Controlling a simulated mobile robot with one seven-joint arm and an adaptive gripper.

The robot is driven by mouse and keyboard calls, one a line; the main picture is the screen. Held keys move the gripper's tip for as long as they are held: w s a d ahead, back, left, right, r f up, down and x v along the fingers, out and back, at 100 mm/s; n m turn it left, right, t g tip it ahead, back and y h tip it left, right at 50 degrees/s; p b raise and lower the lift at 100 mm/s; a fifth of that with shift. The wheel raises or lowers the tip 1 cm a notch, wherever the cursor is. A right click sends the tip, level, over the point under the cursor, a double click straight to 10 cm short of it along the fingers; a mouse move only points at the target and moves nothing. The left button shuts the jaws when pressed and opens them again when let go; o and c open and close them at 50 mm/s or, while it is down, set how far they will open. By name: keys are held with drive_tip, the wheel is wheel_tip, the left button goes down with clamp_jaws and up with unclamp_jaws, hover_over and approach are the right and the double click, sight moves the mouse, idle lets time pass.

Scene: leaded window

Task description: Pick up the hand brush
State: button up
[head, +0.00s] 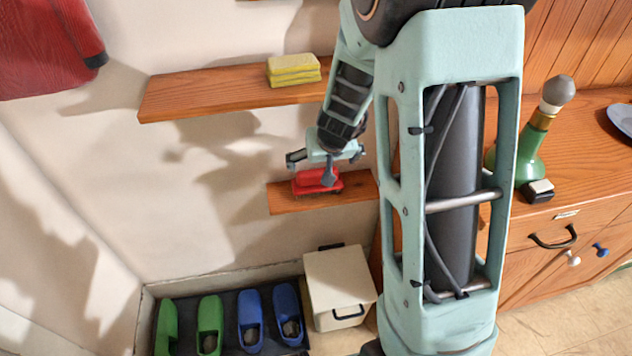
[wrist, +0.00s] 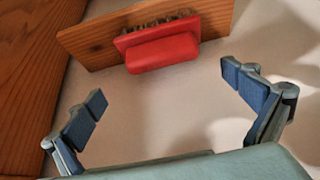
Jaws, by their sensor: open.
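The hand brush (head: 309,181) is red and lies on a small low wooden shelf (head: 285,206). In the wrist view the brush (wrist: 163,52) shows its red block and handle, with brown bristles along its far side, on the shelf (wrist: 90,45). My gripper (head: 326,170) is at the brush in the head view and partly covers it. In the wrist view my gripper (wrist: 168,98) is open and empty, its blue-padded fingers wide apart. The brush lies beyond the fingertips, between their lines, and no finger visibly touches it.
A longer shelf (head: 200,92) with yellow sponges (head: 293,69) is above. A white box (head: 340,285) and green and blue shoes (head: 210,325) are below. A wooden cabinet (head: 560,215) with a green bottle lamp (head: 527,150) stands right. Bare wall is left of the low shelf.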

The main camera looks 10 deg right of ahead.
sight(318, 170)
drive_tip(key=x, duration=0.2)
drive_tip(key=b+x, duration=0.1)
drive_tip(key=x, duration=0.1)
drive_tip(key=b+x, duration=0.1)
drive_tip(key=x, duration=0.1)
drive_tip(key=shift+a+f, duration=0.25)
drive_tip(key=shift+w+f, duration=0.3)
drive_tip(key=shift+f, duration=0.1)
drive_tip(key=shift+c, duration=0.4)
drive_tip(key=c, duration=1.2)
drive_tip(key=shift+c, duration=0.2)
drive_tip(key=shift+r, duration=0.15)
